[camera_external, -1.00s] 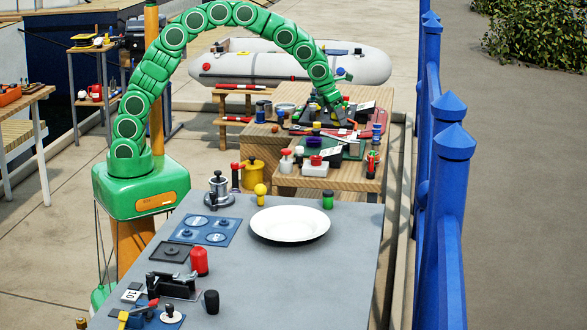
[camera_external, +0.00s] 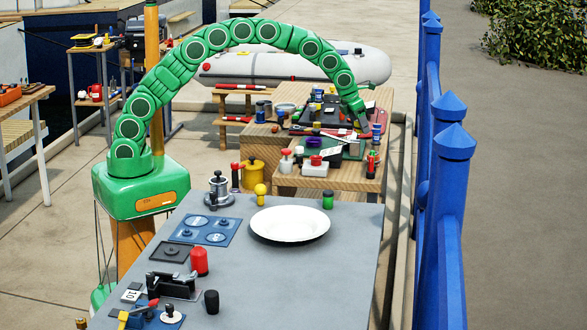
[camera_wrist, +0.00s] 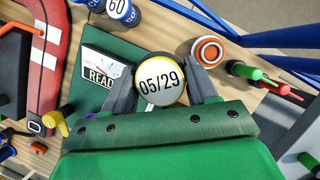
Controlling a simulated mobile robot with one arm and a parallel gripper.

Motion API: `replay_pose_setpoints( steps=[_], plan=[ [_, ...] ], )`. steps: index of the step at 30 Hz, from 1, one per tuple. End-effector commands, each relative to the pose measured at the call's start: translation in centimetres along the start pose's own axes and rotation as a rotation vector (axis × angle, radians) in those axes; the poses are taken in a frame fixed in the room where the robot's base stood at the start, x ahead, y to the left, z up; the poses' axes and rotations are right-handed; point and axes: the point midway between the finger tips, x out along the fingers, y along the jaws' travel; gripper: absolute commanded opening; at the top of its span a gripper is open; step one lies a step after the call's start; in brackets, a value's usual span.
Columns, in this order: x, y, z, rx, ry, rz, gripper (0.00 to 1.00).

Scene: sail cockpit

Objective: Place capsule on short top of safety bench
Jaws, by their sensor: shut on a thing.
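My gripper (camera_external: 362,126) is over the right side of the wooden bench (camera_external: 318,183) behind the grey table. In the wrist view my gripper (camera_wrist: 162,92) is shut on a round capsule (camera_wrist: 160,82), with one dark finger on each side. The capsule has a cream top marked "05/29" and a yellow rim. In the external view I cannot make the capsule out. The bench has wooden tops at different heights and carries many small items. I cannot tell from the wrist view how far the capsule is above the surface.
Blue fence posts (camera_external: 443,190) line the right side.

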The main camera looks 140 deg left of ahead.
Motion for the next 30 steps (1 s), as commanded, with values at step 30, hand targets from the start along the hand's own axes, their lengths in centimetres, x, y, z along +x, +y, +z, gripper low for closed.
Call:
replay_pose_setpoints(
  steps=[30],
  plan=[
    [8.1,-1.4,2.5,0.001,0.003,0.001,0.22]
  ],
)
